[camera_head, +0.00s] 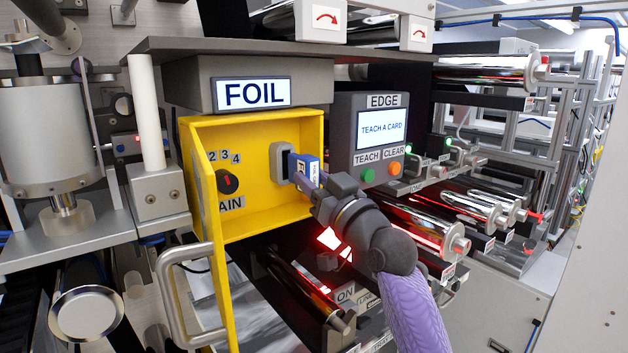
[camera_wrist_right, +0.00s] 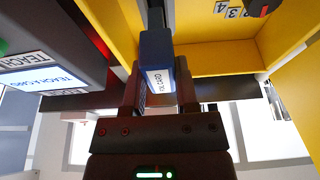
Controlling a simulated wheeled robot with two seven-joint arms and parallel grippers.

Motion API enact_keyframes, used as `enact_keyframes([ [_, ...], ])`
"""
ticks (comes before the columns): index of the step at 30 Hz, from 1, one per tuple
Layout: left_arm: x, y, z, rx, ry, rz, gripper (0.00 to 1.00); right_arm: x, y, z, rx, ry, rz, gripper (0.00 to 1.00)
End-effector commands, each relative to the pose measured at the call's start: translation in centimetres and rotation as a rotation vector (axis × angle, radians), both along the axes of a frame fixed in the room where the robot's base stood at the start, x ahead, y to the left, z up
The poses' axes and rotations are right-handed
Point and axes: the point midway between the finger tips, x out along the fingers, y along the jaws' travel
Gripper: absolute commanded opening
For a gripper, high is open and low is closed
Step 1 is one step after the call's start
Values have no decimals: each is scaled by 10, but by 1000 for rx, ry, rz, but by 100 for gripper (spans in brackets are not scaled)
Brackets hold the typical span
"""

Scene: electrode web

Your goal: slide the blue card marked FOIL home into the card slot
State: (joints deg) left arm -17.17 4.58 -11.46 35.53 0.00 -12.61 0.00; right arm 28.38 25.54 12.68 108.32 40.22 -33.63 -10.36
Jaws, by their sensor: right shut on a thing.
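The blue card (camera_head: 306,168) is held in my right gripper (camera_head: 318,184), which is shut on it. The card's far end is at the grey card slot (camera_head: 281,163) on the back wall of the yellow box. Whether the card's tip is inside the slot, and how deep, I cannot tell. In the right wrist view the blue card (camera_wrist_right: 156,62) stands between the two dark fingers (camera_wrist_right: 155,95), with a white label on its side. The letters on the label are only partly readable. My left gripper does not show.
The yellow box (camera_head: 262,214) has a rotary knob (camera_head: 228,181) and an open door at left with a handle (camera_head: 180,290). A FOIL sign (camera_head: 252,94) hangs above. A grey EDGE panel (camera_head: 380,140) reading TEACH A CARD stands close right of the slot. Metal rollers (camera_head: 440,228) lie below right.

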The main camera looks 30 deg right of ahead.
Motion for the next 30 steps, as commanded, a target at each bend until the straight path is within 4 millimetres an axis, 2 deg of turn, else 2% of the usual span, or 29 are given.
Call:
enact_keyframes([
  [13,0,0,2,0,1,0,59,0,0,0,0,0,0,0],
  [30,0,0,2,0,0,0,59,15,1,1,0,-1,1,0],
])
